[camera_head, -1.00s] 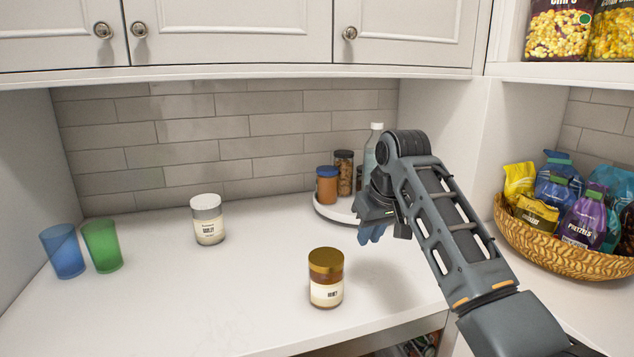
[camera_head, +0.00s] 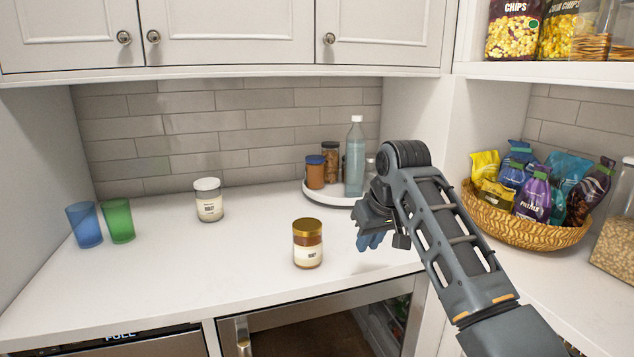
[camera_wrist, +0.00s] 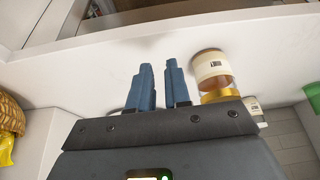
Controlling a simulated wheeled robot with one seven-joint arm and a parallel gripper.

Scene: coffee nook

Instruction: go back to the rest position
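My arm reaches in from the lower right in the head view.
A white-lidded jar (camera_head: 208,200), a blue cup (camera_head: 85,225) and a green cup (camera_head: 118,221) stand at the left. A round tray (camera_head: 330,199) with jars and a bottle (camera_head: 355,157) is behind my gripper. A snack basket (camera_head: 530,235) is at right.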

